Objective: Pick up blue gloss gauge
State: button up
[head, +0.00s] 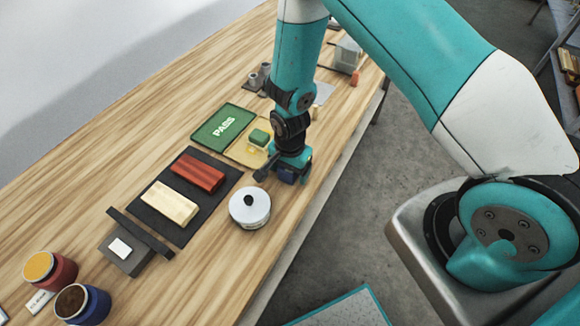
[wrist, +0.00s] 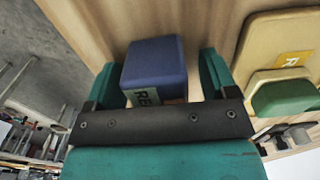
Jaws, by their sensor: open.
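The blue gauge is a blue block (wrist: 155,62) with a pale label, partly readable as "RE", on its lower face. In the wrist view it lies between the two teal fingers of my gripper (wrist: 160,72), which are open on either side of it. The gripper's dark crossbar hides the block's near end. In the head view my gripper (head: 284,172) is low over the table's right edge, and a bit of the blue block (head: 288,177) shows under it.
A yellow tray (head: 238,154) with a green block (head: 259,138) and a green PASS plate (head: 222,128) lie close to the gripper's left. A white lidded pot (head: 250,213) stands nearby. A black mat (head: 152,216) holds red and cream blocks. Jars (head: 92,306) stand front left.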

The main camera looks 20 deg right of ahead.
jog(key=c, duration=1.2)
